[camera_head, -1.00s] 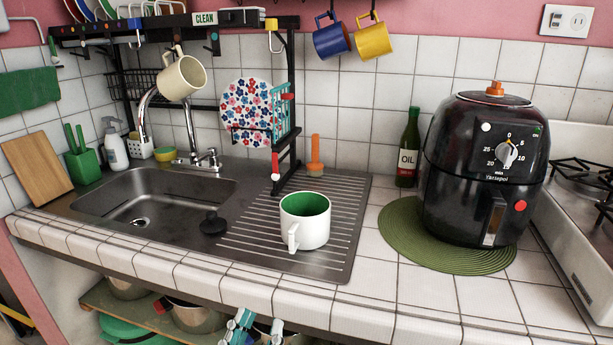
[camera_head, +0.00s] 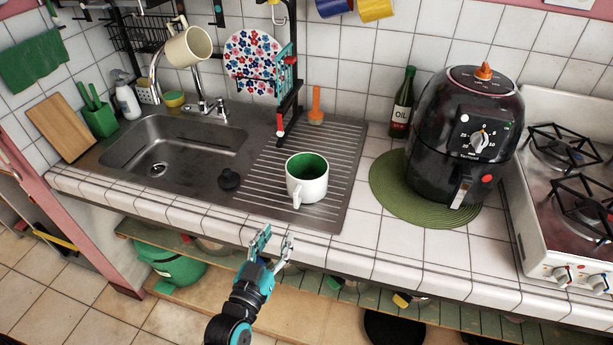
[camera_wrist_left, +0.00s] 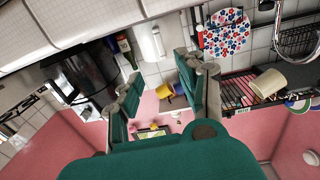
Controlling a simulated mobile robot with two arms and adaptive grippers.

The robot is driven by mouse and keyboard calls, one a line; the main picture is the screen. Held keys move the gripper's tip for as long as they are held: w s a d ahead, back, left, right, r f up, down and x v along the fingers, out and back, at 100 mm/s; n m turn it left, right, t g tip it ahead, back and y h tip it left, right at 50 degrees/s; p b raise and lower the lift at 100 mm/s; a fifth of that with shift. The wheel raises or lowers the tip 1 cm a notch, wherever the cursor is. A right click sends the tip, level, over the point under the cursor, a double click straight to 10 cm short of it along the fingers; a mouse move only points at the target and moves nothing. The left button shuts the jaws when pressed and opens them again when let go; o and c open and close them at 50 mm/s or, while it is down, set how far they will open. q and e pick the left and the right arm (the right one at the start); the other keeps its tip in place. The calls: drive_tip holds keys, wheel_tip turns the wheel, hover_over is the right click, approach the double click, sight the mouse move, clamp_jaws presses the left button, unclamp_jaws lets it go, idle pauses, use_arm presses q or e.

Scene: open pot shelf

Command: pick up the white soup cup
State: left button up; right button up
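The white soup cup (camera_head: 307,180) with a green inside stands upright on the ribbed drainboard (camera_head: 340,150) right of the sink. Its handle faces the front edge. My left gripper (camera_head: 275,242) is open and empty, below and in front of the cup at the counter's front edge, apart from it. In the left wrist view my left gripper (camera_wrist_left: 157,98) shows its two teal fingers spread with nothing between them. My right gripper is not in view.
A black air fryer (camera_head: 466,135) stands on a green round mat (camera_head: 385,190) to the right. A dish rack post (camera_head: 287,70) rises behind the cup. A cream mug (camera_head: 188,46) hangs above the sink (camera_head: 170,150).

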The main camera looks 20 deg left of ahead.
use_arm(q)
drive_tip(key=p, duration=0.1)
approach(295, 199)
drive_tip(key=w, duration=0.3)
drive_tip(key=shift+w+d, duration=0.25)
drive_tip(key=shift+w, duration=0.35)
drive_tip(key=w+p, duration=0.1)
drive_tip(key=w, duration=0.2)
drive_tip(key=shift+w+d+p, duration=0.1)
drive_tip(key=shift+w+p, duration=0.2)
drive_tip(key=shift+w+f, duration=0.15)
drive_tip(key=shift+w, duration=0.3)
drive_tip(key=shift+s, duration=0.1)
drive_tip(key=shift+c, duration=1)
clamp_jaws()
